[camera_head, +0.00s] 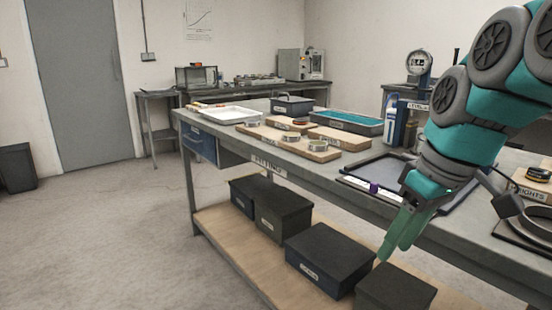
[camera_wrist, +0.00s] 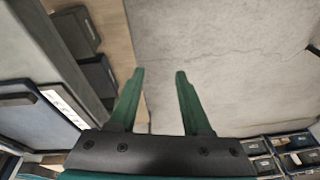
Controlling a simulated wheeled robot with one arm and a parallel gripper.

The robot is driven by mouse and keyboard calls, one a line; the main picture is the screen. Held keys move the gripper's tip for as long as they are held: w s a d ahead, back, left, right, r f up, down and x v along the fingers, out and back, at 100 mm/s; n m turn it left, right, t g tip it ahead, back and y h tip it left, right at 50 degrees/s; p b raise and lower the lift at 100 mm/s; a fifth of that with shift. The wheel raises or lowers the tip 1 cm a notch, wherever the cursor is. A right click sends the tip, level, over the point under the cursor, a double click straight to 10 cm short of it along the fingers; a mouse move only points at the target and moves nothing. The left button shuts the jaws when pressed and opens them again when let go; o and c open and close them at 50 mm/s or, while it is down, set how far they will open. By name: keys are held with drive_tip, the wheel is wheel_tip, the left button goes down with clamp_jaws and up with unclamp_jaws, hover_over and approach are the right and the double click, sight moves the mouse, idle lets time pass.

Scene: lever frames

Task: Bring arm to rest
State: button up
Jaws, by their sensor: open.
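My gripper (camera_head: 388,250) hangs off the front edge of the grey workbench (camera_head: 330,172), its green fingers pointing down past the bench top. In the wrist view my gripper (camera_wrist: 159,75) is open, with its two green fingers apart and nothing between them. Beyond the fingertips there is bare grey floor (camera_wrist: 220,50). In the head view the fingers overlap each other, so the gap does not show there. My teal and grey arm comes in from the upper right, in front of the bench's right part, and hides some of it.
A dark tray (camera_head: 385,170) and a small purple item (camera_head: 374,187) lie beside my arm. Wooden boards (camera_head: 288,141), a white tray (camera_head: 228,115) and a blue-lined bin (camera_head: 346,122) stand further left. Dark boxes (camera_head: 330,259) sit on the lower shelf. Floor (camera_head: 110,240) at left is clear.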

drive_tip(key=s+a+f+m+g+h, duration=0.1)
drive_tip(key=s+f+m+g, duration=0.1)
drive_tip(key=s+f, duration=0.6)
drive_tip(key=s+a+f+m+g+h, duration=0.1)
drive_tip(key=s+a+f+m, duration=0.1)
drive_tip(key=s+f, duration=0.7)
wheel_tip(320, 180, down, 8)
drive_tip(key=shift+a+r+m+g, duration=0.2)
drive_tip(key=shift+m+g, duration=0.2)
drive_tip(key=shift+m, duration=0.5)
idle(0.7)
